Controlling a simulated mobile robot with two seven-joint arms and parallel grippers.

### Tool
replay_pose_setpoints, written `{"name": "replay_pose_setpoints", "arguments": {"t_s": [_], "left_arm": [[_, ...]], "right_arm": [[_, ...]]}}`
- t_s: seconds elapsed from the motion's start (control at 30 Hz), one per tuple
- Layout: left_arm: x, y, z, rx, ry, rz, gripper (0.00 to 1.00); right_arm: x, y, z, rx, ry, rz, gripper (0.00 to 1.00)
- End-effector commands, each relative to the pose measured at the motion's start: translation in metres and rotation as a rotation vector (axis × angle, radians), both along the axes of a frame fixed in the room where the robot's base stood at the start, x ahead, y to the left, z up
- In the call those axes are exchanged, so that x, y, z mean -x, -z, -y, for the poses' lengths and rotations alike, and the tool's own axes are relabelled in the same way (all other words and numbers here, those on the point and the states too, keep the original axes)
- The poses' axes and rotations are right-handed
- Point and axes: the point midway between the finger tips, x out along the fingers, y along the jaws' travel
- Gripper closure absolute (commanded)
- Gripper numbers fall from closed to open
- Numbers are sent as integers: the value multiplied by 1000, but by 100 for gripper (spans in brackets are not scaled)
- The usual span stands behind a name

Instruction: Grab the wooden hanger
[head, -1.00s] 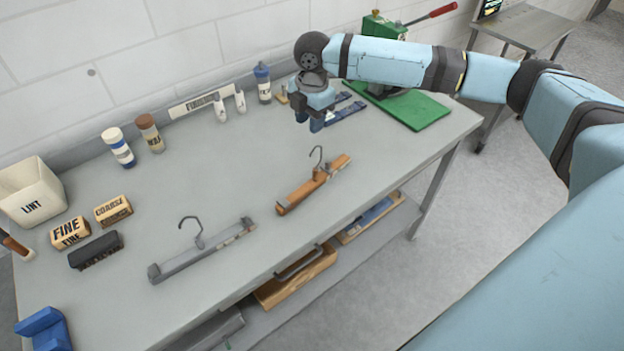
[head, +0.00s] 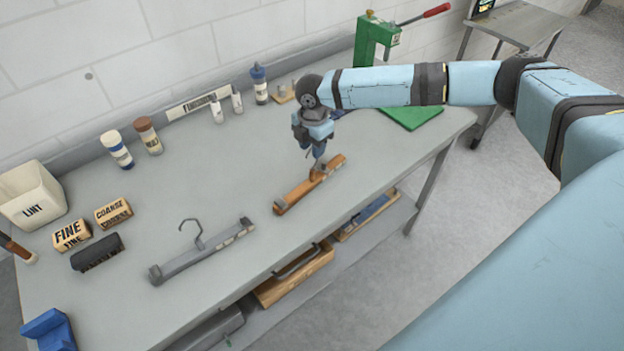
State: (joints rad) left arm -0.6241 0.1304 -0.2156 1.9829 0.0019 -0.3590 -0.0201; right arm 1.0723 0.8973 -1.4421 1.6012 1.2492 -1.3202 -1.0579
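The wooden hanger (head: 297,194) lies on the grey workbench, its brown bar slanting up to the right. My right gripper (head: 318,155) points down right over the hanger's middle, at its metal hook, and hides most of the hook. Whether the fingers touch the hook, and whether they are open or shut on it, cannot be told at this size. A grey hanger (head: 203,252) with its hook upright lies to the left on the bench. My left gripper is not in view.
A green press (head: 376,40) with a red-handled lever stands at the back right. Bottles (head: 260,84) line the wall. A lint bin (head: 32,195), sanding blocks (head: 71,234) and a dark brush (head: 97,252) are at the left. The bench (head: 215,150) is clear around the wooden hanger.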

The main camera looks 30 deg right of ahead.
Motion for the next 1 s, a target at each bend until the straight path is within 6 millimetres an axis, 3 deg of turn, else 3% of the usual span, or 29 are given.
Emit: {"name": "replay_pose_setpoints", "arguments": {"t_s": [0.2, 0.43, 0.47, 0.6, 1.0], "left_arm": [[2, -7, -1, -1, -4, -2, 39], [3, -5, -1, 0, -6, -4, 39], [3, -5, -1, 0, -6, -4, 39], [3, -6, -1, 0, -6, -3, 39], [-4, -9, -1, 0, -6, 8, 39]], "right_arm": [[1, 24, -1, -1, 0, -1, 64], [1, 27, -1, -1, 0, 0, 64], [1, 27, -1, -1, 0, 0, 66], [1, 27, -1, 0, 0, 0, 98], [0, 25, -1, -1, 0, 1, 100]]}}
